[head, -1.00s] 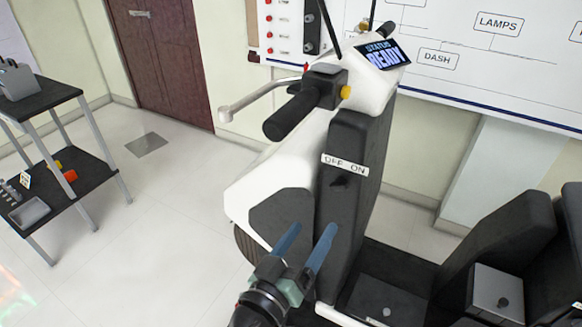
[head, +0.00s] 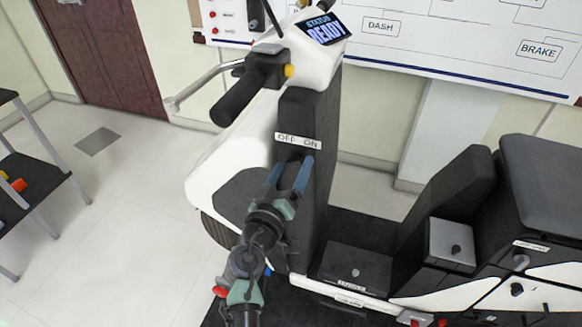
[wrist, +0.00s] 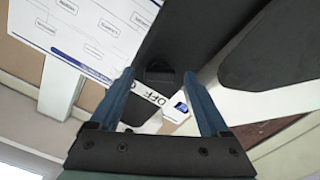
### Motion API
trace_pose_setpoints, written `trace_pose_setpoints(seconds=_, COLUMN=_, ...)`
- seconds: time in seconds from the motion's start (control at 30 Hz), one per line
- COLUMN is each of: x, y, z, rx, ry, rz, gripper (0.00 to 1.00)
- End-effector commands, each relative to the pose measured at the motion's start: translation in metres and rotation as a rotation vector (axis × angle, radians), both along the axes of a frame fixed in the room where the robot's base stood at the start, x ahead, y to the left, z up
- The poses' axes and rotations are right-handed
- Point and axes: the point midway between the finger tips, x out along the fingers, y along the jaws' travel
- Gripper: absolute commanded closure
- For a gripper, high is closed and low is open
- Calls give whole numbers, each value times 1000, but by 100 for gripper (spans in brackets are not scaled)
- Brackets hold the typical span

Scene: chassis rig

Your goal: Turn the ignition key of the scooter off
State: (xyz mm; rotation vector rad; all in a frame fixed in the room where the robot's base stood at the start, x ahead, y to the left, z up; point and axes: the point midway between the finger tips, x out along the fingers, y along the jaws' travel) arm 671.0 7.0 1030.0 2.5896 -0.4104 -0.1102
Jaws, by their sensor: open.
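The scooter's dark front column (head: 322,120) carries a white OFF/ON label (head: 298,141), with OFF on the left and ON on the right. My gripper (head: 291,164) is open, its two blue fingers pointing up at the column just below the label. In the wrist view a small dark knob, apparently the ignition key (wrist: 160,70), lies between the spread fingertips, and the label (wrist: 158,100) shows partly. I cannot tell whether the fingers touch the key or which way it points. In the head view the fingers mostly hide it. The scooter's status screen (head: 322,29) reads READY.
The handlebar grip (head: 240,95) and brake lever (head: 205,84) stick out left above my gripper. The scooter seat (head: 545,180) and a grey box with a knob (head: 450,243) are to the right. A dark shelf rack (head: 35,190) stands far left. Open floor lies between.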

Motion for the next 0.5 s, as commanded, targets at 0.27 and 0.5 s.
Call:
trace_pose_setpoints(seconds=0.27, x=3, y=-1, z=0, rx=0, ry=0, rz=0, gripper=20)
trace_pose_setpoints(seconds=0.5, x=3, y=-1, z=0, rx=0, ry=0, rz=0, gripper=52)
